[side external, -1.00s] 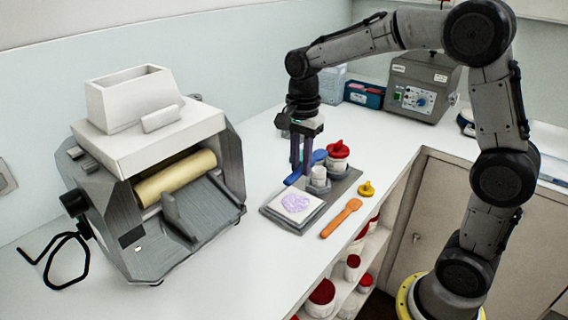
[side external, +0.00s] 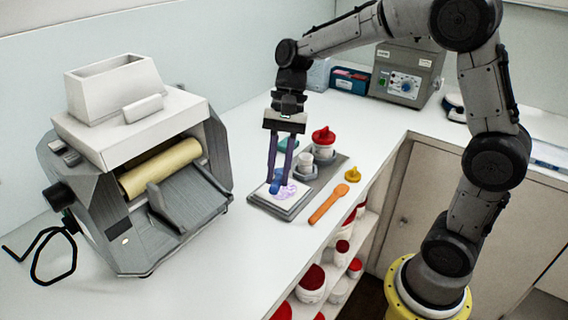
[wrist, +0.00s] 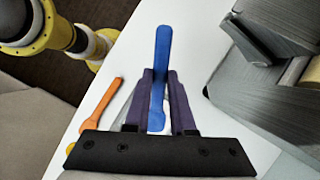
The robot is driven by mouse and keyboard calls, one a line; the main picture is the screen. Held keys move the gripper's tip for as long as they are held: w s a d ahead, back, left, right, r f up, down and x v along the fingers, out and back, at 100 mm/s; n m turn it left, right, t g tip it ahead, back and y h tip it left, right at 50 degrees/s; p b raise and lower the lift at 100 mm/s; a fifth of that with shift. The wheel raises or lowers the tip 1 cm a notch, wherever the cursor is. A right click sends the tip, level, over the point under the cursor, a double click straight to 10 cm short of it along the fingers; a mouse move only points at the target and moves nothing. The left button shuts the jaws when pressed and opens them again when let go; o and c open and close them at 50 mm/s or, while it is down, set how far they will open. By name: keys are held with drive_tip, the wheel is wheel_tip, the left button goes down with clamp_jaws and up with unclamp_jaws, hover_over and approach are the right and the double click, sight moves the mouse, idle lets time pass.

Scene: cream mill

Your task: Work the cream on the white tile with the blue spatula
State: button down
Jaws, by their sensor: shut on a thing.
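The blue spatula (wrist: 162,60) is clamped between the purple fingers of my gripper (wrist: 160,76) in the wrist view. In the side view my gripper (side external: 279,184) points down over the white tile (side external: 262,197), with the blue spatula (side external: 275,187) low at its fingertips. The pale purple cream (side external: 289,192) is a smeared patch on the tile, just right of the spatula. The spatula's end is at the cream's left edge; I cannot tell whether it touches.
An orange spatula (side external: 328,204) lies right of the tile; it also shows in the wrist view (wrist: 101,102). The mill (side external: 135,185) is at left. The counter's edge is close at right.

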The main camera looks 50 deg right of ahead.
drive_tip(key=shift+f, duration=2.4)
drive_tip(key=shift+f, duration=0.7)
drive_tip(key=shift+w, duration=0.1)
drive_tip(key=shift+w+a, duration=0.55)
drive_tip(key=shift+w, duration=0.3)
drive_tip(key=shift+s+d+r, duration=0.1)
drive_tip(key=shift+s+d, duration=0.25)
drive_tip(key=shift+s, duration=0.3)
drive_tip(key=shift+s+d+f, duration=0.1)
drive_tip(key=shift+s+d, duration=0.3)
drive_tip(key=shift+s, duration=0.2)
drive_tip(key=shift+s+d+r, duration=0.1)
drive_tip(key=shift+s+d, duration=0.25)
drive_tip(key=shift+s, duration=0.3)
drive_tip(key=shift+w+a, duration=0.35)
drive_tip(key=shift+w, duration=0.3)
drive_tip(key=shift+w+a, duration=0.4)
drive_tip(key=shift+w, duration=0.2)
drive_tip(key=shift+w+a, duration=0.35)
drive_tip(key=shift+w, duration=0.3)
drive_tip(key=shift+s+d, duration=0.35)
drive_tip(key=shift+s, duration=0.3)
drive_tip(key=shift+s+d, duration=0.4)
drive_tip(key=shift+s, duration=0.2)
drive_tip(key=shift+s+d, duration=0.35)
drive_tip(key=shift+s, duration=0.3)
drive_tip(key=shift+w, duration=0.1)
